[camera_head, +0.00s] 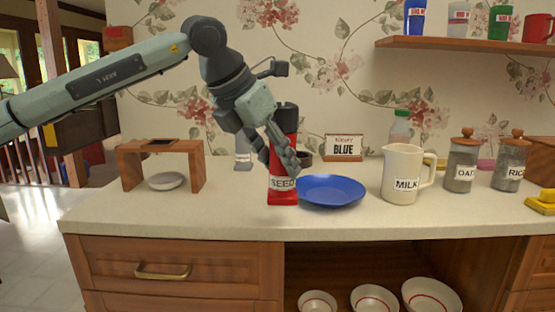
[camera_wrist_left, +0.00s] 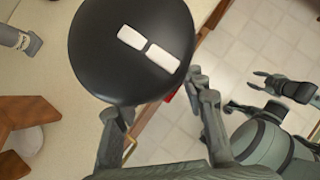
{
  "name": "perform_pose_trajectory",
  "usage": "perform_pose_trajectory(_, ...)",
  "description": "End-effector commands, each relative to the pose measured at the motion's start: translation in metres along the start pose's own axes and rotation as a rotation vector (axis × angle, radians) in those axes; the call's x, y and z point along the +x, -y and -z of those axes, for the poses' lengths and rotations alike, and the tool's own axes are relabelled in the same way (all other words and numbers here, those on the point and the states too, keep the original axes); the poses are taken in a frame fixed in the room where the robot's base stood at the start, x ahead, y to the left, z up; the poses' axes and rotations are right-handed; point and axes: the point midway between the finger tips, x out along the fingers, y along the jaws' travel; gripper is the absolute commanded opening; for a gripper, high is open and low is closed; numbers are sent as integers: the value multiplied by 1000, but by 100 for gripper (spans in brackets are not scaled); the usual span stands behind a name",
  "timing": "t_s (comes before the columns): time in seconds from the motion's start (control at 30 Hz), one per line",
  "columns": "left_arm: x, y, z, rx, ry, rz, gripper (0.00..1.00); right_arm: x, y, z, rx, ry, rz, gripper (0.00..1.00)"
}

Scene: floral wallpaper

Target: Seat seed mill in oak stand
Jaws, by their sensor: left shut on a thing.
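The red seed mill (camera_head: 283,186), labelled SEED, has a black top and is upright at the counter's front edge, left of the blue plate. My left gripper (camera_head: 284,160) is shut on its upper body. I cannot tell whether its base touches the counter. In the left wrist view, its round black top (camera_wrist_left: 130,50) with two white marks fills the space between the fingers. The oak stand (camera_head: 130,170) is at the left, with a dark opening in its top and a white dish (camera_head: 166,181) beneath.
A blue plate (camera_head: 332,190) lies right of the mill, partly behind it. The milk jug (camera_head: 402,174) and labelled jars (camera_head: 461,170) stand further right. A grey-white bottle (camera_head: 243,155) stands behind the gripper. The counter between stand and mill is clear.

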Motion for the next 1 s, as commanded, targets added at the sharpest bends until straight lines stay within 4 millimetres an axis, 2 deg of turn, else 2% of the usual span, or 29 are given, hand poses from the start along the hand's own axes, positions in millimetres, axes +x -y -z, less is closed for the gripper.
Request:
perform_pose_trajectory(0.03, -1, 0, -1, 0, 3, 0, 11, 0, 0, 0, 0, 0, 0, 40)
perform_pose_trajectory(0.37, 26, -11, 76, 429, -1, 309, 11, 0, 0, 0, 0, 0, 0, 40)
perform_pose_trajectory(0.7, 63, -23, 188, 1114, 2, 781, 11, 0, 0, 0, 0, 0, 0, 40)
perform_pose_trajectory(1.0, 89, -33, 270, 1620, -2, 1120, 11, 0, 0, 0, 0, 0, 0, 40)
